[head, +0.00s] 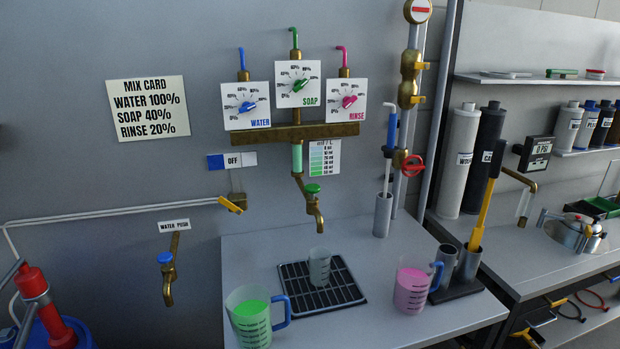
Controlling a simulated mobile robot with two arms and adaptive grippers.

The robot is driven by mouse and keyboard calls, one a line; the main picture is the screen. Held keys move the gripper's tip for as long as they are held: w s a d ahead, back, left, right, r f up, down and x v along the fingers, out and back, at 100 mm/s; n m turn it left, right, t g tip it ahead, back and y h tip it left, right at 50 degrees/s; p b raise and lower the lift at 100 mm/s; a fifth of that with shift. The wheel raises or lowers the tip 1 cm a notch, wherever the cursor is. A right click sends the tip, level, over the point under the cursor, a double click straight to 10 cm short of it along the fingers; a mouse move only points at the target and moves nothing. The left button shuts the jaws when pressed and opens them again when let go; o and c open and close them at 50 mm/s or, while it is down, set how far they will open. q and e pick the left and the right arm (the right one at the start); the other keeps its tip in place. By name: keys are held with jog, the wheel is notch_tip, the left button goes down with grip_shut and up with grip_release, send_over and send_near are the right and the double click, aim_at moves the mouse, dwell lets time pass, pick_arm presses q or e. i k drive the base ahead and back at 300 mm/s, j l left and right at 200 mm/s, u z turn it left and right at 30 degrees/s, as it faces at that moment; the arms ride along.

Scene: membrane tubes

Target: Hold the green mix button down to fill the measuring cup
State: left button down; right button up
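A green round button (313,188) sits on top of the brass mix tap (314,211), below the brass manifold (295,133). A small clear grey measuring cup (319,268) with dark markings stands upright on the black drain grate (345,284), roughly under the tap's spout. I see no stream from the spout, and I cannot tell whether the cup holds liquid. A short sight tube (297,157) above the tap looks pale green. The dials for water (246,106), soap (298,85) and rinse (349,101) are above. Neither of my grippers is in view.
A jug of green liquid (251,318) stands at the counter's front left, and a jug of pink liquid (411,288) stands right of the grate. A metal cylinder (382,214) stands behind. A yellow-handled tool (483,212) rises at right. A mix card (148,108) hangs left.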

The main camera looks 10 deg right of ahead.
aim_at(313, 189)
jog(key=i+j, duration=0.1)
jog(key=j, duration=0.8)
jog(key=i+j+z, duration=0.1)
jog(key=j, duration=0.85)
